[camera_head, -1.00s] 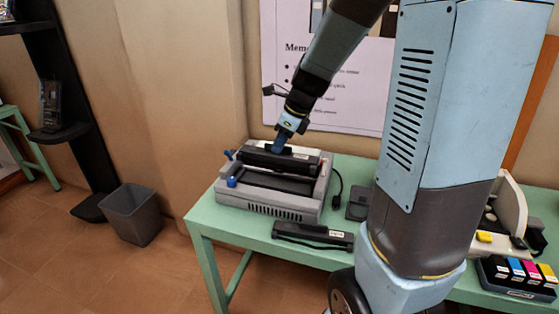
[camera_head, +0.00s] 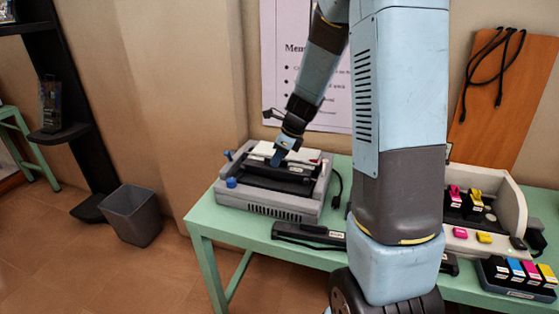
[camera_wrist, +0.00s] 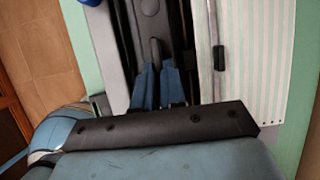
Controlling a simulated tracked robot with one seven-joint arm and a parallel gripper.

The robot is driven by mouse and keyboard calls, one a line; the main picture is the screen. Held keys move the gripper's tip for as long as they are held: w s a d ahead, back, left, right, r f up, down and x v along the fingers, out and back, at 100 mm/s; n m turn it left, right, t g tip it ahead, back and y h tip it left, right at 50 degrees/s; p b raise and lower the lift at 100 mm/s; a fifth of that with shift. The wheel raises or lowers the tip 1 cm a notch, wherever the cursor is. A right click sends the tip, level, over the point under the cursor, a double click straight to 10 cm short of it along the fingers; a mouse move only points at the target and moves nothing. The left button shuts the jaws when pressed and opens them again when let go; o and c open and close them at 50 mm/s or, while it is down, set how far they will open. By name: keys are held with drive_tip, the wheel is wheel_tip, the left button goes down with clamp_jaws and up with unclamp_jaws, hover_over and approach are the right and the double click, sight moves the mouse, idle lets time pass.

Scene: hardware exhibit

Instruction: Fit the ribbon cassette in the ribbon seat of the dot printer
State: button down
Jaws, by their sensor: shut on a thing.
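The grey dot printer (camera_head: 262,209) stands at the left end of the green table, with blue knobs on its left side. My gripper (camera_head: 277,158) is over the middle of the printer, pointing down. In the wrist view its blue fingers (camera_wrist: 157,88) are shut on the grey upright tab of the black ribbon cassette (camera_wrist: 150,8). The cassette lies lengthwise low in the printer's open top. Whether it rests fully in the seat cannot be told, as its underside is hidden.
Another long black cassette-like part (camera_head: 297,234) lies on the table in front of the printer. White striped paper (camera_wrist: 245,60) lies behind the gripper. Ink cartridges (camera_head: 520,272) and a cream printer (camera_head: 505,205) stand at the right. A black cable (camera_head: 335,190) lies beside the dot printer.

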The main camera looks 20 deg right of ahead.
drive_tip(key=shift+f, duration=0.4)
drive_tip(key=shift+f, duration=0.6)
drive_tip(key=c, duration=1.2)
unclamp_jaws()
drive_tip(key=shift+r, duration=0.15)
